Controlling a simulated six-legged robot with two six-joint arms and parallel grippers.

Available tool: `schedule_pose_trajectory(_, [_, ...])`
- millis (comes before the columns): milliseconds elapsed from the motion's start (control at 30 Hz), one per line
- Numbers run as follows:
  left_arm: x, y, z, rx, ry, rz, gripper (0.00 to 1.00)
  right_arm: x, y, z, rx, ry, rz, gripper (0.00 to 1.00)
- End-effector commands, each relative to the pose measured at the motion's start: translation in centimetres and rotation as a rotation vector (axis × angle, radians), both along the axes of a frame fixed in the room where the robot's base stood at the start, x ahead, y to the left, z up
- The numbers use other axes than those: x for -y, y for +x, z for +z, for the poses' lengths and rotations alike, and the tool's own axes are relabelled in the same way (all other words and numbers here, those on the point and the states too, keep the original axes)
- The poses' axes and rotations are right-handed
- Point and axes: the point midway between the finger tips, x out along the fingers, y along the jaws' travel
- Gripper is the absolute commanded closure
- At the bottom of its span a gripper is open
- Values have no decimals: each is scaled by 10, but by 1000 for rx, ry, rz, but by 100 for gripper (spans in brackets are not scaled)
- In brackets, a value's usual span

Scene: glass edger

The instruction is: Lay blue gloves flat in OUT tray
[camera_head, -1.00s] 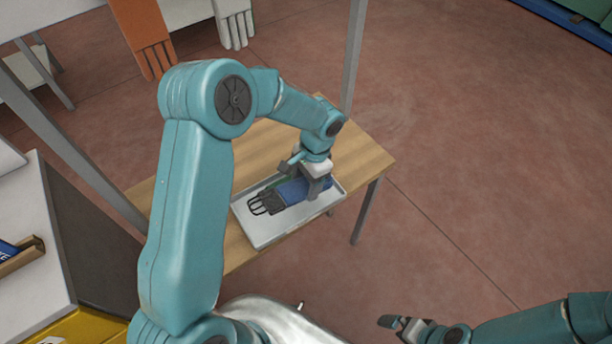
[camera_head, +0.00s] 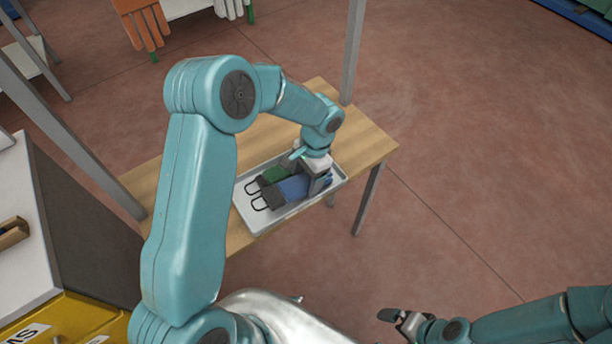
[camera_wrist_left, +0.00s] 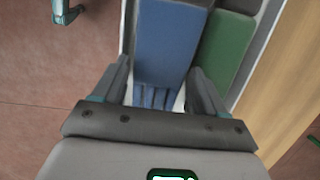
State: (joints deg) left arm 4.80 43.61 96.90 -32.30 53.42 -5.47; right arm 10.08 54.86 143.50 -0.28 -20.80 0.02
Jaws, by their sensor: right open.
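The OUT tray (camera_head: 258,231) is a pale shallow tray on the wooden table. A blue glove (camera_head: 293,189) with a dark cuff and wire loop lies in it, beside a green glove (camera_head: 273,174). My left gripper (camera_head: 314,182) is low over the tray at the blue glove's finger end. In the left wrist view its open fingers (camera_wrist_left: 160,85) stand on either side of the blue glove (camera_wrist_left: 167,45), with the green glove (camera_wrist_left: 224,50) to the right. Whether a finger touches cloth is unclear. My right gripper (camera_head: 400,320) is open and empty, away from the table.
The wooden table (camera_head: 363,140) has bare surface around the tray. A metal post (camera_head: 352,50) rises at its far edge. Orange (camera_head: 143,24) and white gloves (camera_head: 229,8) hang at the back. A white-topped cabinet (camera_head: 22,230) stands at the left.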

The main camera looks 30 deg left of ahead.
Motion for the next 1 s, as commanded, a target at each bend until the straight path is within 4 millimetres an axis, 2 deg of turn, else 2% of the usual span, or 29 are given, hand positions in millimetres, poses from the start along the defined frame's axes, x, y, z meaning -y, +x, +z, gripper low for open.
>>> schedule_pose_trajectory(67, [0, 0, 0, 0, 0, 0, 5, 0, 0, 0, 0, 0, 0, 0])
schedule_pose_trajectory(300, [0, 0, 1, 1, 0, 0, 5, 0, 0, 0, 0, 0, 0, 0])
schedule_pose_trajectory(433, [1, 4, 14, 5, 0, 2, 5, 0, 0, 0, 0, 0, 0, 0])
schedule_pose_trajectory(567, [4, 9, 43, 8, 0, 0, 5, 0, 0, -1, 0, 0, 0, 0])
schedule_pose_trajectory(800, [10, 20, 106, 6, -1, 1, 5, 0, 0, -1, 0, 0, 0, 0])
schedule_pose_trajectory(1000, [13, 27, 144, 3, 0, 0, 5, 0, 0, 1, 0, 0, 0, 0])
